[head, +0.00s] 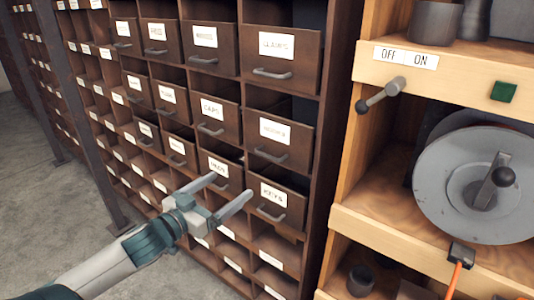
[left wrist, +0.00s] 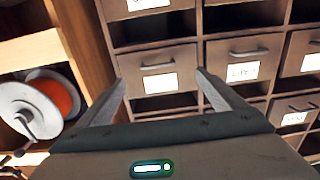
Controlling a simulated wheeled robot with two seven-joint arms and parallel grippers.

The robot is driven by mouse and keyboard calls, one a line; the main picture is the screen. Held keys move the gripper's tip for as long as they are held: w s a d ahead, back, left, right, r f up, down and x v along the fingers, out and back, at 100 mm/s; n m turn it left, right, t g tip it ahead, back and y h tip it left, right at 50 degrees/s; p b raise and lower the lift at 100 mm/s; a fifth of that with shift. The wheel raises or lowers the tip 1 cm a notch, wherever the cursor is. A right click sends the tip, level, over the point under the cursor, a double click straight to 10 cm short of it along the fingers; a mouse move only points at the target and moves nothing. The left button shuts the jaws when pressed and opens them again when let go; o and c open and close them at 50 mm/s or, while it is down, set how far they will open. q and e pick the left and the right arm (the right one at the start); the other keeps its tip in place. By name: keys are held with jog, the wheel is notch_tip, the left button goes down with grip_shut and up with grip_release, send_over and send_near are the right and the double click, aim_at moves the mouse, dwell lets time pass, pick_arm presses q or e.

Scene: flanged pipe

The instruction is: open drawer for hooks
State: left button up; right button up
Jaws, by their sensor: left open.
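The drawer with a faint label that seems to read HOOKS (head: 282,136) is in the right column of the brown cabinet in the head view, below CLAMPS and above KEYS. Its curved grey handle (head: 271,156) hangs under the label. My left gripper (head: 231,187) is open and empty, in front of the lower drawers in the head view, with its fingers pointing at the cabinet. In the left wrist view, which looks upside down, the open fingers (left wrist: 161,80) frame a drawer front (left wrist: 184,60) beside CAPS, probably the same drawer. Its handle (left wrist: 157,66) lies between and beyond the fingertips, apparently untouched.
The CLAMPS drawer (head: 303,46), CAPS drawer (head: 231,122) and KEYS drawer (head: 295,205) surround it. A wooden shelf unit (head: 372,222) with a lever (head: 383,94) and a grey cranked reel (head: 440,180) stands close on the right. Open floor (head: 30,200) lies at left.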

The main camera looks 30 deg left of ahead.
aim_at(266, 157)
pick_arm(q)
jog(key=shift+s+d+r, duration=0.1)
jog(key=shift+d+r, duration=0.25)
jog(key=shift+r, duration=0.5)
jog(key=w+p, duration=0.1)
jog(key=w, duration=0.4)
jog(key=w+p, duration=0.2)
jog(key=w, duration=0.3)
jog(key=w+d+p, duration=0.1)
jog(key=w, duration=0.4)
jog(key=shift+w+d+p, duration=0.1)
jog(key=shift+w+p, duration=0.15)
jog(key=shift+p, duration=0.05)
jog(key=shift+w, duration=0.9)
jog(key=c, duration=1.5)
jog(key=shift+f, duration=0.1)
